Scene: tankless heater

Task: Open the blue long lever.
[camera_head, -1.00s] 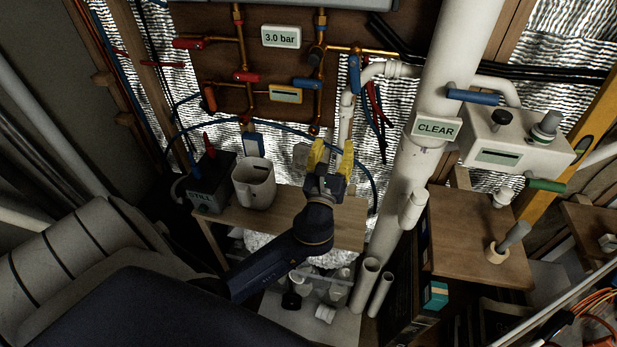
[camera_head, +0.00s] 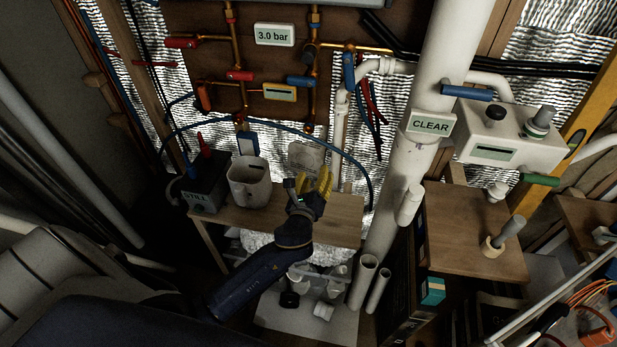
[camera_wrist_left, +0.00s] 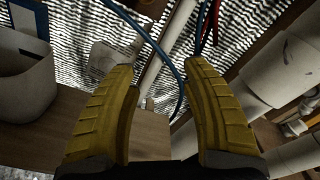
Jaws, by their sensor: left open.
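Several blue levers show in the head view, and I cannot tell for certain which is the long one. A long blue lever (camera_head: 467,92) lies nearly level beside the thick white pipe. Another blue lever (camera_head: 348,71) hangs upright by the copper and white pipes. A shorter blue lever (camera_head: 301,81) lies level on the copper pipework. My right gripper is not in view.
The thick white pipe (camera_head: 400,178) stands right of my left gripper. A white jug (camera_head: 250,184) and a dark box (camera_head: 205,190) stand on the wooden bench (camera_head: 345,215). A blue hose (camera_head: 368,170) curves close behind the gripper. A white unit (camera_head: 512,140) is at right.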

